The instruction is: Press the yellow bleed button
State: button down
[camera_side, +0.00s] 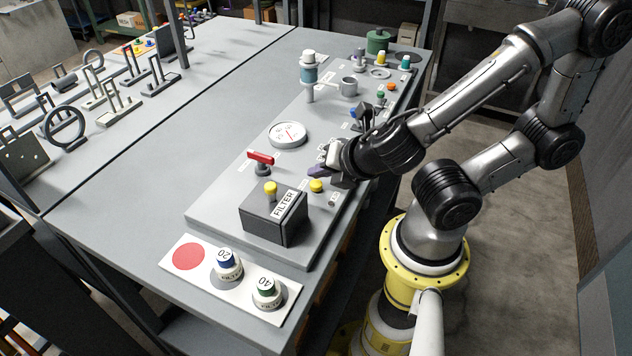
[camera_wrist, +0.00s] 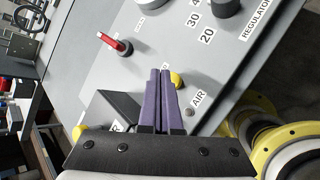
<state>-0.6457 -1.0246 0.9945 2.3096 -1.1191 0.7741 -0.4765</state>
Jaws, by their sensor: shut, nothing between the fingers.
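A yellow button (camera_side: 316,185) sits on the grey panel, between the red-handled valve and the panel's edge near my arm. In the wrist view the yellow button (camera_wrist: 177,79) shows just right of my fingertips, partly hidden by the purple fingers. My gripper (camera_side: 316,171) is shut and empty, close to the button; whether it touches cannot be told. Its two fingers lie side by side in the wrist view (camera_wrist: 160,73). A second yellow knob (camera_side: 270,187) tops the dark filter box (camera_side: 262,222).
A red-handled valve (camera_side: 261,158) and a round gauge (camera_side: 287,135) stand on the panel nearby. A blue-topped filter cup (camera_side: 226,264) and a green-topped one (camera_side: 267,292) stand on a white plate at the front. The table left of the panel is clear.

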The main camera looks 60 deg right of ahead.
aim_at(320, 185)
jog(key=shift+r, duration=0.1)
jog(key=shift+r, duration=2.45)
jog(key=shift+d, duration=0.25)
jog(key=s+d+r+m+g+h, duration=0.1)
jog(key=s+d+r+m+g, duration=0.2)
jog(key=d+m, duration=0.45)
jog(key=s+a+r+m+y, duration=0.3)
jog(key=a+m, duration=0.5)
jog(key=m, duration=0.6)
jog(key=shift+s+m+y, duration=0.2)
jog(key=shift+m+y, duration=0.15)
jog(key=shift+y, duration=0.55)
